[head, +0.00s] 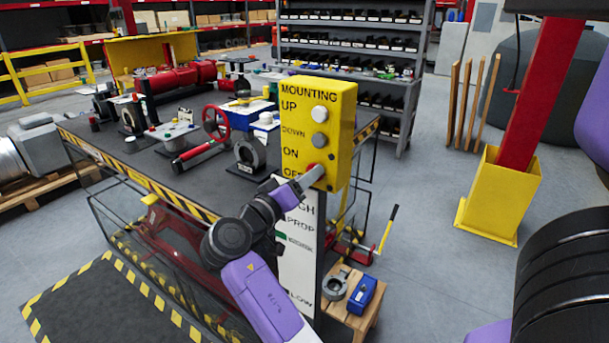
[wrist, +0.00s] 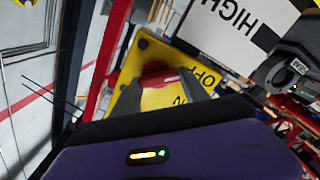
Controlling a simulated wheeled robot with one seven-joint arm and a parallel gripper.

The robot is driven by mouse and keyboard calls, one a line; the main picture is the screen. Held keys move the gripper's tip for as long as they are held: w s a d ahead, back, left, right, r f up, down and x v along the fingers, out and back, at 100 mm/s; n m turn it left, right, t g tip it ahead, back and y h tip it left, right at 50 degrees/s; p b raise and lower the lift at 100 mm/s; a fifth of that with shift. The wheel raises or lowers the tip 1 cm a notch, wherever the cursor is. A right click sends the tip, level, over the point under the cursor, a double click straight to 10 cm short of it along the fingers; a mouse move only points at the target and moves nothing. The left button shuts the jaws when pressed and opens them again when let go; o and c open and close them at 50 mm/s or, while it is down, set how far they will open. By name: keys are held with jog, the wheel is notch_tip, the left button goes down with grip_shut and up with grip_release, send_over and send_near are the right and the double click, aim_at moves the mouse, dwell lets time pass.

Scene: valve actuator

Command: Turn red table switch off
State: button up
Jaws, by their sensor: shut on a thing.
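The yellow control box (head: 340,110) stands upright near the middle of the head view, with labels MOUNTING, UP, DOWN, ON and OFF. The red switch (head: 318,169) is low on its face, by the ON and OFF labels, mostly hidden by my gripper (head: 313,176). In the wrist view, the red switch (wrist: 155,71) lies between the two grey fingers of my gripper (wrist: 161,82), beside the letters of OFF and ON. My fingers are shut on the switch. I cannot tell which label the switch points to.
A white button (head: 319,113) and a grey button (head: 319,141) sit above the switch. A white panel (head: 298,245) is below the box. A dark worktable (head: 150,160) with valves and a red handwheel (head: 215,122) is at the left. Open floor lies to the right.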

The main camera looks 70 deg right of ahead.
jog(key=shift+n, duration=0.3)
jog(key=o, duration=1.4)
jog(key=b+v, duration=0.2)
jog(key=v, duration=0.5)
jog(key=shift+w+a, duration=0.1)
jog(key=shift+a, duration=0.3)
